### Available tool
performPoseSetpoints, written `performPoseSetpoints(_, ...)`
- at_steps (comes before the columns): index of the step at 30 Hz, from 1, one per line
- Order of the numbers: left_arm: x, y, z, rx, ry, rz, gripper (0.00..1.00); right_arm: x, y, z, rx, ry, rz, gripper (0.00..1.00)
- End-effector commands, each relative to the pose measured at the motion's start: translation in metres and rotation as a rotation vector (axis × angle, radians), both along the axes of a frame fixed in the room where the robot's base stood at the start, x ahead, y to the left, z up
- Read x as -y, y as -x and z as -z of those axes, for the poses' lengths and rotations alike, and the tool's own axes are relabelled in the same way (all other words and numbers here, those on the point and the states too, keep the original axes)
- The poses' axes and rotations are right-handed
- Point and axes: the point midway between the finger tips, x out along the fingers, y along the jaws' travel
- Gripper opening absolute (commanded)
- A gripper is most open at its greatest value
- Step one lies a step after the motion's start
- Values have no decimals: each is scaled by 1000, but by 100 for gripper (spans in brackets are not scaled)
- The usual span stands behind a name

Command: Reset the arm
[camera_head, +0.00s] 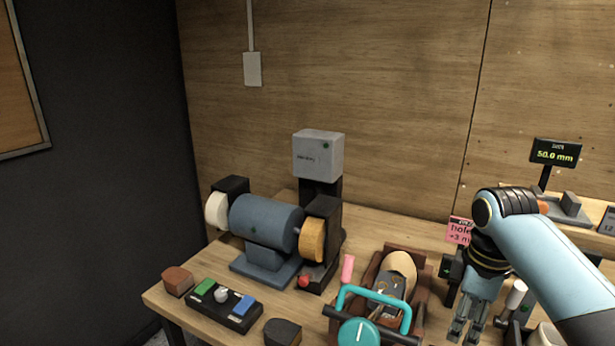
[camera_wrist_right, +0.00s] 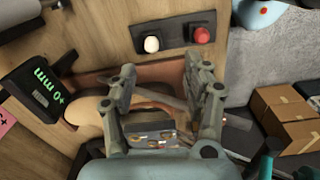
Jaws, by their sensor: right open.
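My right gripper (camera_head: 466,328) hangs fingers-down at the lower right of the head view, over the bench's front part. It stands to the right of a brown wooden holder (camera_head: 425,268) with a beige, shoe-shaped piece (camera_head: 400,264) in it. In the right wrist view, my right gripper (camera_wrist_right: 162,82) has its two fingers spread apart, with nothing held between them. A grey piece with small orange and white marks (camera_wrist_right: 158,137) shows beyond the fingers, low in the view; I cannot tell what it is. My left gripper does not show.
A blue bench grinder (camera_head: 266,222) stands at the left of the wooden bench (camera_head: 215,318). A teal handle (camera_head: 345,294) rises in front of the holder. A display (camera_head: 556,153) stands at right. Cardboard boxes (camera_wrist_right: 290,115) lie right in the wrist view.

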Motion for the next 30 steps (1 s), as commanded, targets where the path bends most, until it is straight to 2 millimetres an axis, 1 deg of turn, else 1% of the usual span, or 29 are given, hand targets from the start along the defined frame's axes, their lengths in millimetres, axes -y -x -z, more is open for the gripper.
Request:
performPoseSetpoints(1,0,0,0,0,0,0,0,-3,23,9,16,10,51,50)
performPoseSetpoints(2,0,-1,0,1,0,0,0,-4,36,12,33,16,93,50)
performPoseSetpoints(3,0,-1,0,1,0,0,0,-7,56,15,58,22,154,50)
performPoseSetpoints(6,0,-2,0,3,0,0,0,-13,101,12,124,26,302,50)
performPoseSetpoints(9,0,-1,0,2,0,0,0,-18,134,4,174,19,411,50)
performPoseSetpoints(12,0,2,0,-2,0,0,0,-22,160,-7,211,6,498,50)
performPoseSetpoints(18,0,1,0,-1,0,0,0,-27,201,-31,270,-22,638,50)
performPoseSetpoints(26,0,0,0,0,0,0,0,-33,241,-63,326,-62,781,50)
performPoseSetpoints(30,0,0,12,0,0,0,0,-30,233,-25,315,-58,788,50)
